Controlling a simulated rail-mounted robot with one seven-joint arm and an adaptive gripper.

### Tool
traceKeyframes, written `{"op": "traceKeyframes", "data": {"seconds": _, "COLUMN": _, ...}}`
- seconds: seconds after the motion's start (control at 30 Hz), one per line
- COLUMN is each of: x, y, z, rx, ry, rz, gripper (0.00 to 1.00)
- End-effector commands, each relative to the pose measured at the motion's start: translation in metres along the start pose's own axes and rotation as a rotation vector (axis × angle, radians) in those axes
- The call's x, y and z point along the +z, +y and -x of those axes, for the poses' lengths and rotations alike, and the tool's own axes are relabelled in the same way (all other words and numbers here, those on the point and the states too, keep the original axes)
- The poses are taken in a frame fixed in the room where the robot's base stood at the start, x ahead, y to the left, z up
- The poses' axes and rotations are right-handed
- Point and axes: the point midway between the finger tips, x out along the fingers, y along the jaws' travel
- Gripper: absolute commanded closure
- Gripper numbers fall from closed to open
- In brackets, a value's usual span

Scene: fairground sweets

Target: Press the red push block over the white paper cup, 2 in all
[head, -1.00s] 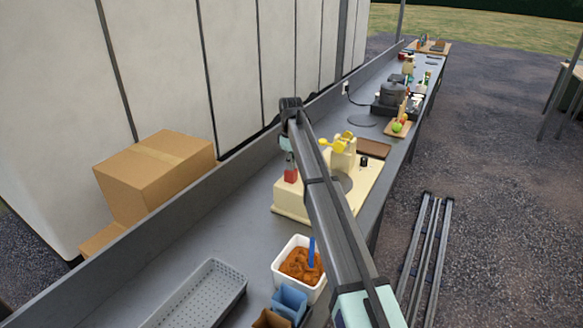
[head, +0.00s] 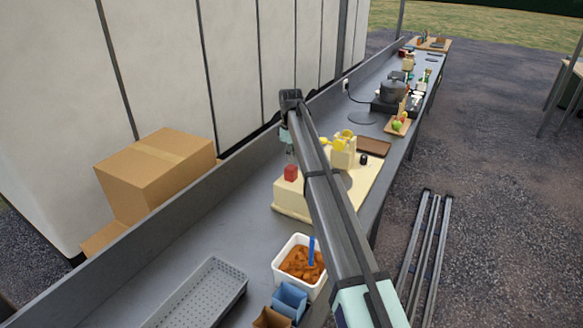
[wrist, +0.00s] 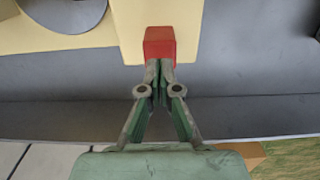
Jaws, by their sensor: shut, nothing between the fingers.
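The red push block (head: 291,173) stands on the near left part of a cream machine (head: 289,197) on the counter. In the wrist view the red block (wrist: 159,45) is just beyond my fingertips. My gripper (head: 290,160) is shut and empty, pointing down above the block. In the wrist view the tips of my gripper (wrist: 160,70) meet at the block's lower edge in the picture; I cannot tell whether they touch it. I cannot make out a white paper cup in either view; my arm hides part of the machine.
A white tub of brown-orange food (head: 300,262) with a blue handle stands in front of the machine. Beside it are a blue container (head: 289,301) and a grey perforated tray (head: 200,297). Cardboard boxes (head: 155,172) are at left. A brown board (head: 373,146) lies behind.

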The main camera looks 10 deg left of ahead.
Motion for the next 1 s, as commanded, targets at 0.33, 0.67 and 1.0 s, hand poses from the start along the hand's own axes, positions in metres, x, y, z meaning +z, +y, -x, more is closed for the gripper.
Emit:
{"op": "traceKeyframes", "data": {"seconds": 0.33, "x": 0.000, "y": 0.000, "z": 0.028, "rx": 0.001, "ry": 0.001, "rz": 0.000, "gripper": 1.00}}
{"op": "traceKeyframes", "data": {"seconds": 0.67, "x": 0.000, "y": 0.000, "z": 0.050, "rx": 0.000, "ry": 0.000, "rz": 0.000, "gripper": 1.00}}
{"op": "traceKeyframes", "data": {"seconds": 1.0, "x": 0.004, "y": 0.003, "z": 0.047, "rx": 0.004, "ry": 0.001, "rz": -0.006, "gripper": 1.00}}
